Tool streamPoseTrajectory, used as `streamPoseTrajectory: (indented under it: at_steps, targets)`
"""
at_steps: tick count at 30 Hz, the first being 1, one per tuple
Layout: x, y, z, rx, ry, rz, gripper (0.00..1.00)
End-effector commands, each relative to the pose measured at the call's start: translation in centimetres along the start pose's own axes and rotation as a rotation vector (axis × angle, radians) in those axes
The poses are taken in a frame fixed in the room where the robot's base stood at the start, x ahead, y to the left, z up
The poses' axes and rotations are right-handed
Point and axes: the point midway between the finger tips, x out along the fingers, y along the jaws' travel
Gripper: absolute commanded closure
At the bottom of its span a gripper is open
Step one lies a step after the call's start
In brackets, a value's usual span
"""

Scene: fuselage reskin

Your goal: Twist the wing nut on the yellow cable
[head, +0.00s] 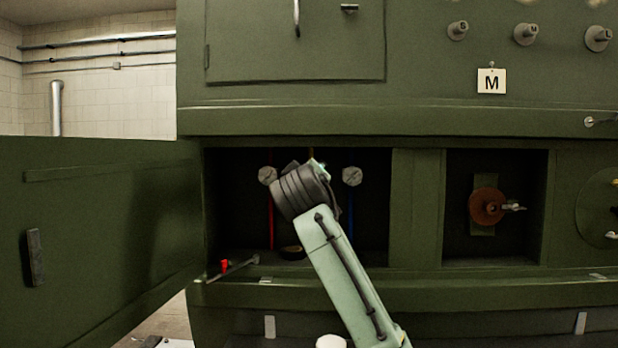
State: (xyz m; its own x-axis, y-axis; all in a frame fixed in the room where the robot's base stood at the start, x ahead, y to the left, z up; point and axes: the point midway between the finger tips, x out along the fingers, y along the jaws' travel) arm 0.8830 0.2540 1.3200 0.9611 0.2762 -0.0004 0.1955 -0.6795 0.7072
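A short strip of the yellow cable (310,153) shows at the top of the open left compartment, just above my wrist. The rest of this cable and its wing nut are hidden behind my arm. My arm reaches up from the bottom of the picture into the front of the compartment, its dark wrist in front of the middle. My gripper is hidden behind the wrist, so its fingers and any contact cannot be seen.
Grey round fittings top the red cable (271,225) on the left and the blue cable (351,215) on the right. A dark ring (292,251) lies on the compartment floor. A red-handled tool (225,266) lies at the front left sill. The open green door (100,230) stands left.

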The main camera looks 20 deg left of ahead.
Motion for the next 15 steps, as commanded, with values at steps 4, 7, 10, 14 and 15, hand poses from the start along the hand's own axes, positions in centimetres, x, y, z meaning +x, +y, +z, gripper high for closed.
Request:
streamPoseTrajectory:
  at_steps: [4,7,10,14,15]
  targets:
    - [-0.03,0.01,-0.01,0.000,0.000,0.000,0.59]
    - [-0.03,0.01,-0.02,0.000,0.000,0.000,0.66]
    - [-0.04,0.02,-0.02,0.000,0.000,0.000,0.73]
    - [-0.04,-0.02,-0.02,0.000,0.000,0.000,0.81]
    - [-0.04,-0.04,-0.02,0.000,0.000,-0.001,0.84]
